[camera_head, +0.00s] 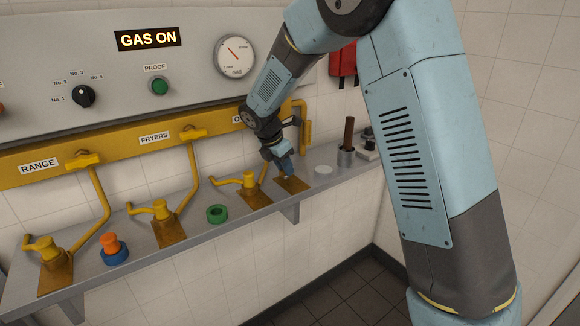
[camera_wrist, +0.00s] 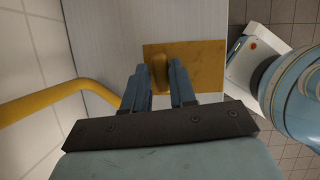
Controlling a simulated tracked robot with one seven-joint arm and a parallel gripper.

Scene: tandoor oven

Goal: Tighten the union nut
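My gripper (camera_head: 287,172) points down over the rightmost brass plate (camera_head: 293,186) on the shelf. In the wrist view its two blue-grey fingers (camera_wrist: 160,82) stand on either side of a brass-coloured fitting (camera_wrist: 160,70) on that plate. The fitting fills most of the gap between the fingertips; I cannot tell whether they touch it. The union nut cannot be made out clearly there, and in the head view my gripper covers that spot. A yellow pipe (camera_wrist: 50,98) comes in from the left in the wrist view.
The shelf (camera_head: 190,255) also bears several yellow valve fittings on plates, a green ring (camera_head: 217,214), an orange and blue piece (camera_head: 113,248), a white disc (camera_head: 323,170) and a dark cup (camera_head: 346,156) with a brown handle. Behind are the yellow manifold and a lit "GAS ON" sign (camera_head: 147,39).

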